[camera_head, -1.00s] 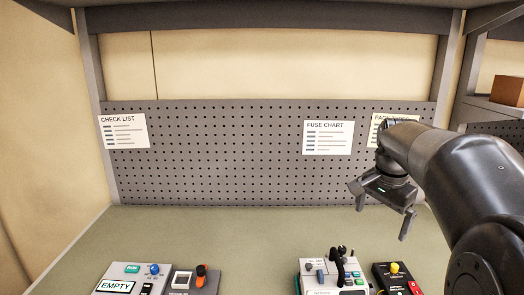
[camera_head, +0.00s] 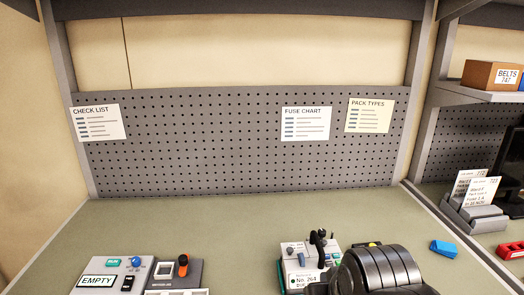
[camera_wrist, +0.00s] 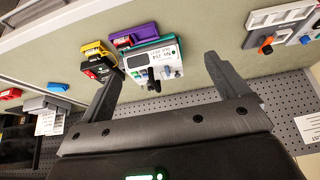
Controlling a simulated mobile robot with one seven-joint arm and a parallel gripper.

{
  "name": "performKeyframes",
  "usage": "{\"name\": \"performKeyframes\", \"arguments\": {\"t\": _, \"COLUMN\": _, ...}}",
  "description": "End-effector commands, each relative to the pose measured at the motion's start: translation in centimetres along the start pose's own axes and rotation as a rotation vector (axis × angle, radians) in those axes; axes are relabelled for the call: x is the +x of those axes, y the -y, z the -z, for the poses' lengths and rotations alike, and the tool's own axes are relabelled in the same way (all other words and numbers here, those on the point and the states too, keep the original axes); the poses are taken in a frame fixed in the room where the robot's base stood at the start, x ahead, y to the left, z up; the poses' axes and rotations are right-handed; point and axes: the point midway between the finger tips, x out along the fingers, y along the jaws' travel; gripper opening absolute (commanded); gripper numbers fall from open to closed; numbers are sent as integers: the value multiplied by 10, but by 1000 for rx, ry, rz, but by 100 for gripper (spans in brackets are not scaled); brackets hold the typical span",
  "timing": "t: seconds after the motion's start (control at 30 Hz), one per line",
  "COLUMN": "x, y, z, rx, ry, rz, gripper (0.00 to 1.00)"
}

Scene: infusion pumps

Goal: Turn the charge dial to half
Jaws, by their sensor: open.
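I cannot tell which knob is the charge dial, since the small labels are unreadable. A blue knob (camera_head: 137,262) stands on the left panel (camera_head: 117,265), which shows "EMPTY". In the head view only my arm shows there.
A black and red unit with a yellow part (camera_wrist: 98,62) stands beside the white unit; my arm mostly hides it in the head view. A blue block (camera_head: 444,248) and a card holder (camera_head: 476,208) are at right. The bench behind the units is clear to the pegboard (camera_head: 240,145).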

Motion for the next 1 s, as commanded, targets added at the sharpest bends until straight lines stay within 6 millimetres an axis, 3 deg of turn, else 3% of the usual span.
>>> {"name": "performKeyframes", "arguments": {"t": 0.2, "x": 0, "y": 0, "z": 1, "rx": -5, "ry": 2, "rz": -1, "gripper": 74}}
{"name": "performKeyframes", "arguments": {"t": 0.33, "x": 0, "y": -5, "z": 16, "rx": -12, "ry": 23, "rz": -11, "gripper": 63}}
{"name": "performKeyframes", "arguments": {"t": 0.57, "x": 6, "y": -29, "z": 77, "rx": -49, "ry": 108, "rz": -43, "gripper": 45}}
{"name": "performKeyframes", "arguments": {"t": 0.77, "x": 25, "y": -59, "z": 129, "rx": -86, "ry": 190, "rz": -56, "gripper": 45}}
{"name": "performKeyframes", "arguments": {"t": 1.0, "x": 61, "y": -107, "z": 183, "rx": -124, "ry": 287, "rz": -51, "gripper": 45}}
